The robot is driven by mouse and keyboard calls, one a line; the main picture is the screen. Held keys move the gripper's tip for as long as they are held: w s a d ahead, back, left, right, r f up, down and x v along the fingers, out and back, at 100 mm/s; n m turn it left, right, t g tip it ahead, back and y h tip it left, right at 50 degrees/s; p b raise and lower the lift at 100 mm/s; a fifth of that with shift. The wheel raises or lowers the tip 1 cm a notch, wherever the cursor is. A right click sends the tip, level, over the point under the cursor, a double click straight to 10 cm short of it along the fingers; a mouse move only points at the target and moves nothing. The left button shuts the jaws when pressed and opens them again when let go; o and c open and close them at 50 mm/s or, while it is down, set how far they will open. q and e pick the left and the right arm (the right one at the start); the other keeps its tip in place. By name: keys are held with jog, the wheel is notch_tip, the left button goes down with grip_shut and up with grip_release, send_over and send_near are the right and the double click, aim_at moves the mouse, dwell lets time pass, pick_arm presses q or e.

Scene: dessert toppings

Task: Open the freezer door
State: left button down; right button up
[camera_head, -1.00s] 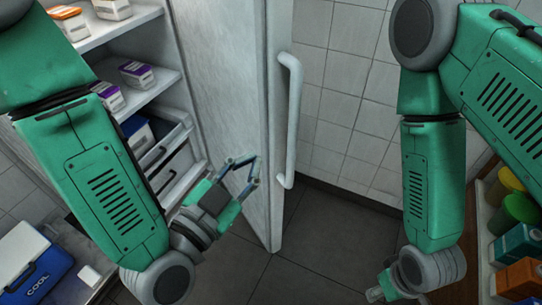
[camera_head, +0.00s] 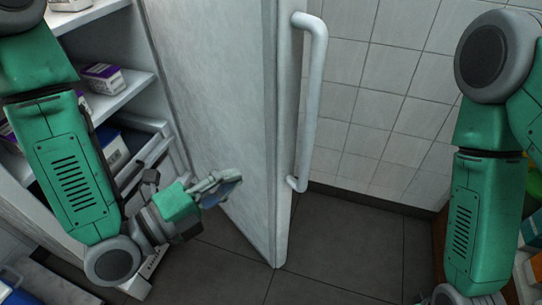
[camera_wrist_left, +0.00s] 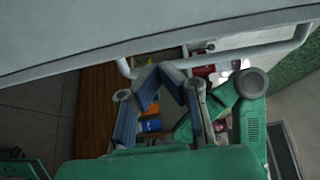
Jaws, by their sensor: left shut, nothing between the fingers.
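The freezer door (camera_head: 215,95) stands open, swung out from the shelved cabinet, with its inner face toward my left arm. Its white bar handle (camera_head: 312,100) is on the outer side, facing right. My left gripper (camera_head: 232,186) is shut and empty, beside the lower part of the door's inner face. I cannot tell whether it touches the door. In the left wrist view the closed fingers (camera_wrist_left: 165,75) point toward the door (camera_wrist_left: 100,35), and the handle (camera_wrist_left: 225,58) shows past its edge. My right arm is at the right edge; its gripper is out of view.
Freezer shelves (camera_head: 125,90) hold boxes, one white and purple (camera_head: 103,78). A blue cooler (camera_head: 15,290) is at the lower left. A tiled wall (camera_head: 400,90) stands behind the handle. The dark floor (camera_head: 330,245) right of the door is clear.

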aim_at(273, 151)
pick_arm(q)
jog(key=x, duration=0.2)
jog(key=b+x, duration=0.1)
jog(key=x, duration=0.4)
jog(key=shift+w+a+f+b, duration=0.1)
jog(key=shift+w+a+b, duration=0.1)
jog(key=shift+w+b, duration=0.3)
jog(key=shift+w+d, duration=0.2)
jog(key=shift+d, duration=0.45)
jog(key=shift+a, duration=0.1)
pick_arm(e)
jog(key=shift+a+f, duration=0.2)
jog(key=shift+f, duration=0.8)
